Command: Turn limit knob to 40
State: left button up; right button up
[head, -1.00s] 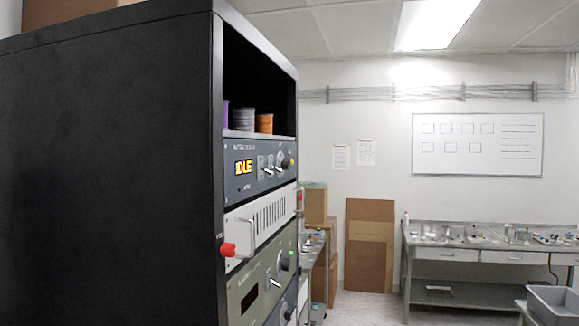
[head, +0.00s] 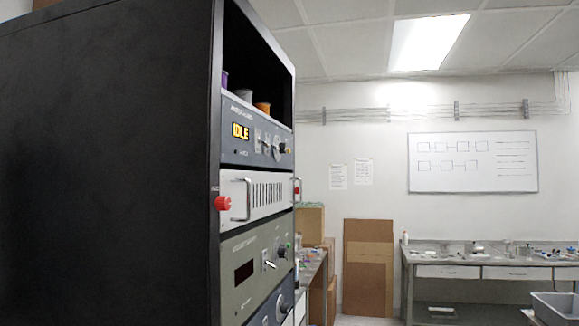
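A tall black rack (head: 110,170) fills the left half of the head view, its front face seen at a steep angle. Below the white vented panel, a grey-green panel (head: 236,290) has a dark display, a toggle switch and a black knob (head: 282,251). A lower blue panel with a round knob (head: 281,307) is cut by the bottom edge. Labels and knob markings are too small to read, so I cannot tell which is the limit knob. Neither gripper shows.
A red knob (head: 222,203) sticks out at the rack's front left edge beside the white panel (head: 262,195) with its handle. A bench (head: 450,272) stands along the back wall under a whiteboard (head: 472,161). Cardboard (head: 368,268) leans against the wall. A grey bin (head: 556,308) is at lower right.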

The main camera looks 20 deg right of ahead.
aim_at(283, 150)
jog(key=i+l+z, duration=0.2)
jog(key=l, duration=0.25)
jog(key=i+l+z, duration=0.2)
jog(key=l, duration=0.2)
jog(key=i+l+z, duration=0.25)
jog(key=l, duration=0.15)
jog(key=i+l+z, duration=0.2)
jog(key=j, duration=0.1)
